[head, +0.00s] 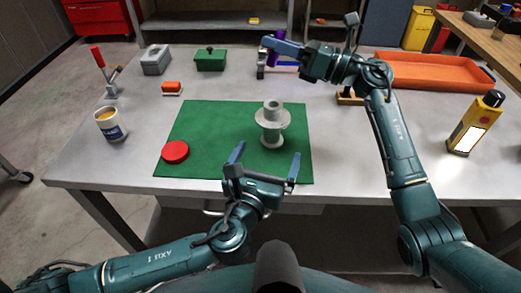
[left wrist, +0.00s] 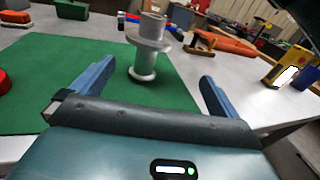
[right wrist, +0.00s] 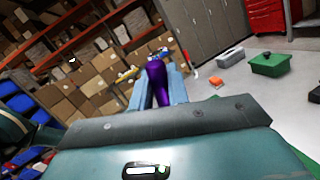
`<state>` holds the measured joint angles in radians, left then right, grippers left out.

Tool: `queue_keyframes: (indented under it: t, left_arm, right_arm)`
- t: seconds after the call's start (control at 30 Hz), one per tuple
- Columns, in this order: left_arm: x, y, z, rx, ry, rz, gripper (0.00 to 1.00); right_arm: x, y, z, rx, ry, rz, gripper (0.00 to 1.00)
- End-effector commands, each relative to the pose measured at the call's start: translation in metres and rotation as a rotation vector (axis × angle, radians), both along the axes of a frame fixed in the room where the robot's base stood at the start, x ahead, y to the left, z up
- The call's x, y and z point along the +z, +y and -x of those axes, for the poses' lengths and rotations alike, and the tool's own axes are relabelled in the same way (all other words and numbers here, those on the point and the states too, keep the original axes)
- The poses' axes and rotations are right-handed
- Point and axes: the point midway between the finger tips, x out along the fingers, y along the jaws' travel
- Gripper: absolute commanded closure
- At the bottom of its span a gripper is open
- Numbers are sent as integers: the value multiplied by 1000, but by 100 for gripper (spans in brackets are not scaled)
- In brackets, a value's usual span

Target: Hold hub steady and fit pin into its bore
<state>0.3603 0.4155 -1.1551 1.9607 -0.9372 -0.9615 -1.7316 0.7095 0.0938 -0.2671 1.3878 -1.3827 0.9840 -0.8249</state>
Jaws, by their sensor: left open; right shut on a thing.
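The hub (head: 272,121) is a pale grey spool with a wide flange and an open top bore. It stands upright on the green mat (head: 215,125), and also shows in the left wrist view (left wrist: 146,45). My left gripper (head: 265,160) is open and empty at the mat's front, its fingers spread just short of the hub, apart from it. My right gripper (head: 271,54) is shut on the purple pin (right wrist: 158,84) towards the back of the table. The pin (head: 277,50) is partly hidden by the fingers in the head view.
A red disc (head: 175,152) lies on the mat's left. A mug (head: 110,125), red-handled clamp (head: 103,70), grey box (head: 156,60) and green box (head: 210,60) stand left and back. An orange tray (head: 430,72) and yellow device (head: 474,125) are right. A small stand (head: 261,68) is near my right gripper.

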Motion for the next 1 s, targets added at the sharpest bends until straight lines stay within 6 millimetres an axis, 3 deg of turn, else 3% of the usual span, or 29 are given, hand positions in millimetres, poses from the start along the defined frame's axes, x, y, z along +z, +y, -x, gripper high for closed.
queue_keyframes:
  t: [0.1,0.27,0.7,1.0]
  left_arm:
    - [7,10,-10,56,-32,-20,0]
    - [8,9,-26,68,-40,-24,0]
    - [9,-7,-104,66,-38,-22,0]
    - [8,-11,-127,65,-36,-20,0]
  right_arm:
    - [0,0,0,0,0,0,100]
    - [0,0,0,0,0,0,100]
    - [0,0,0,0,0,0,100]
    - [0,0,0,0,0,0,100]
